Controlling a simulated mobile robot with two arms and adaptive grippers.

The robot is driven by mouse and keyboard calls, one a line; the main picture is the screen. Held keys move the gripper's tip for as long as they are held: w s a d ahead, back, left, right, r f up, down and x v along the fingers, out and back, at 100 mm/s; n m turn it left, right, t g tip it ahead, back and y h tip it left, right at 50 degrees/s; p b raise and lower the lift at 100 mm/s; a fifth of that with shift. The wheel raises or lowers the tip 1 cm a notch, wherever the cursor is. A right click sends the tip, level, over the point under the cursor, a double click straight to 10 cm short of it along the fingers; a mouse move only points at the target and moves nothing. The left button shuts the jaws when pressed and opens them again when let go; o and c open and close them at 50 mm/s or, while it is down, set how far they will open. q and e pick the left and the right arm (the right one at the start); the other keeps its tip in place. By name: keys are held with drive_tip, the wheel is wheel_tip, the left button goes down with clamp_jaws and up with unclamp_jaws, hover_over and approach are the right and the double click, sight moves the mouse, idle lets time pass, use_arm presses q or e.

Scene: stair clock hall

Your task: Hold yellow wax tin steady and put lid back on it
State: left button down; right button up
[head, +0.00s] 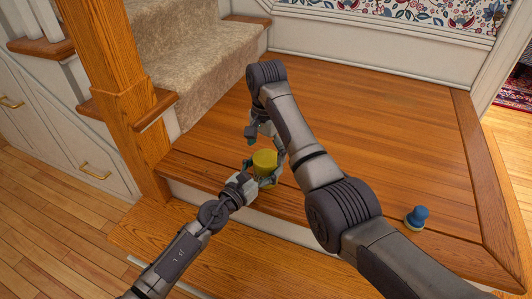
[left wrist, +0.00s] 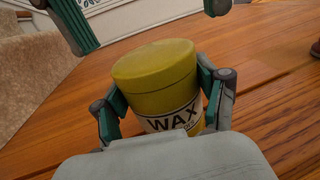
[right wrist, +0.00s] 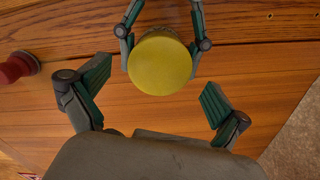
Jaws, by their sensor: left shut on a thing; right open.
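The yellow wax tin (left wrist: 172,118) stands upright on the wooden landing, with "WAX" on its white label. Its yellow lid (left wrist: 155,62) sits on top, with a seam running below its rim; I cannot tell how tightly it is seated. The lid's round top also shows in the right wrist view (right wrist: 160,64). My left gripper (head: 265,178) is shut on the tin, one finger on each side of its body. My right gripper (head: 264,139) is open and empty, just above and behind the tin, its fingers apart from the lid.
A red object (right wrist: 16,67) shows at the left edge of the right wrist view. A wooden newel post (head: 118,90) and carpeted stairs (head: 190,60) rise at left. The landing's back is clear.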

wheel_tip(320, 180, up, 3)
drive_tip(key=shift+r, duration=0.15)
drive_tip(key=r+n, duration=0.1)
drive_tip(key=n, duration=0.1)
drive_tip(key=r+n, duration=0.1)
drive_tip(key=n, duration=0.2)
drive_tip(key=w+a+r+n, duration=0.1)
drive_tip(key=n, duration=0.1)
drive_tip(key=shift+n+t, duration=0.3)
drive_tip(key=shift+t, duration=0.1)
drive_tip(key=n, duration=0.3)
drive_tip(key=shift+a+r, duration=0.1)
drive_tip(key=shift+r, duration=0.15)
drive_tip(key=n, duration=0.2)
drive_tip(key=shift+r+n, duration=0.15)
drive_tip(key=shift+n, duration=0.25)
drive_tip(key=n, duration=0.2)
drive_tip(key=shift+s+n, duration=0.1)
drive_tip(key=shift+n, duration=0.2)
drive_tip(key=n, duration=0.3)
drive_tip(key=shift+s+d+n, duration=0.2)
drive_tip(key=shift+d+n, duration=0.2)
drive_tip(key=n, duration=0.2)
drive_tip(key=shift+s+d+f+n+g, duration=0.2)
drive_tip(key=shift+s+n+g, duration=0.1)
drive_tip(key=shift+g, duration=0.1)
